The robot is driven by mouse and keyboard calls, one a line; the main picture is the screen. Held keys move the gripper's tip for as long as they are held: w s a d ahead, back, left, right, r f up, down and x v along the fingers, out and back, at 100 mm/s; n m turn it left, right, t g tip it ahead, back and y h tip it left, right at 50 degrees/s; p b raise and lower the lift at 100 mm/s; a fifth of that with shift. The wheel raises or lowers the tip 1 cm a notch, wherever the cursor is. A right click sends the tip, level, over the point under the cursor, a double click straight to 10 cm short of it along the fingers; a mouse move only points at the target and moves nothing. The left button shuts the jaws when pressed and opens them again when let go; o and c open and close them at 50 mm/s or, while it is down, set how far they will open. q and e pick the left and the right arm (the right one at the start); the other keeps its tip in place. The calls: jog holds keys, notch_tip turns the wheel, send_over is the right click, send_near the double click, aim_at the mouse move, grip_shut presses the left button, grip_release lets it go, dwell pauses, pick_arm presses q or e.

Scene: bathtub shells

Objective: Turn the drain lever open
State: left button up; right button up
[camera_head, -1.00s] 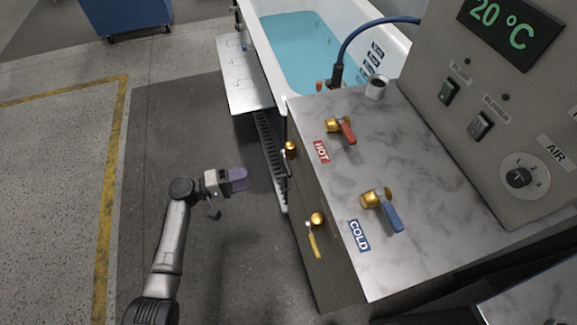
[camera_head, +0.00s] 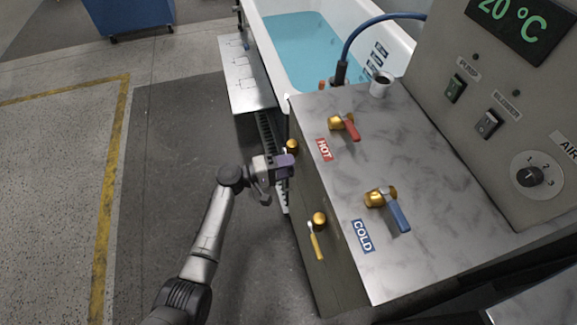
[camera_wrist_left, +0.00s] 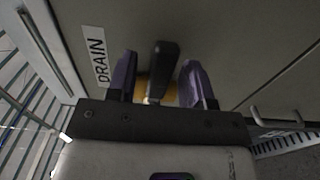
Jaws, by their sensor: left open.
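The drain lever is a dark handle (camera_wrist_left: 163,68) on a gold base, beside a white DRAIN label (camera_wrist_left: 96,55) in the left wrist view. My left gripper (camera_wrist_left: 160,85) is open, with one purple finger on each side of the lever. I cannot tell whether either finger touches it. In the head view the left gripper (camera_head: 288,166) is at the cabinet's side face, just below the drain's gold hub (camera_head: 292,145); it hides the handle there. My right gripper is not in view.
A yellow-handled valve (camera_head: 316,243) is lower on the same side face. On the marble top are the red HOT lever (camera_head: 350,127), blue COLD lever (camera_head: 397,214) and a cup (camera_head: 380,85). A bathtub (camera_head: 345,25) with water stands behind.

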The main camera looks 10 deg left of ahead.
pick_arm(q)
jog(key=shift+d, duration=0.25)
grip_shut()
dwell(0.4)
